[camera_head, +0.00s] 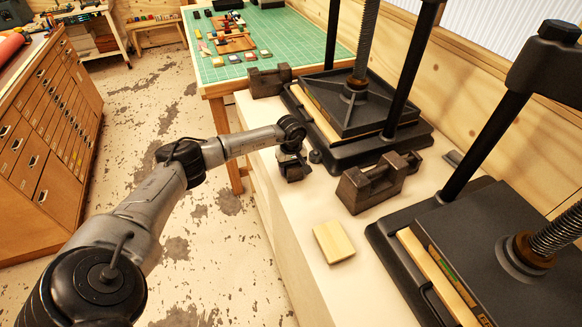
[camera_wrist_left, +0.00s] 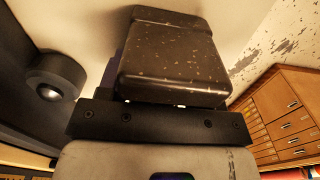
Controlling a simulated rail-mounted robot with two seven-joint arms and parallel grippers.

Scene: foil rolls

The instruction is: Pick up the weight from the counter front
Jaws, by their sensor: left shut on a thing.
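My left gripper (camera_head: 291,168) is at the front left edge of the white counter (camera_head: 272,120), in front of the far press. In the left wrist view my left gripper (camera_wrist_left: 165,104) is shut on a dark, worn, speckled metal weight (camera_wrist_left: 168,55). The weight fills the middle of that view. In the head view the gripper and wrist largely hide it, and I cannot tell whether it touches the counter. My right gripper is not in view.
Two dark handled iron blocks stand on the counter, one (camera_head: 372,184) to the right of my gripper and one (camera_head: 270,82) behind it. A pale wooden block (camera_head: 333,243) lies nearer. Black screw presses (camera_head: 345,105) (camera_head: 480,240) line the right. Floor is left.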

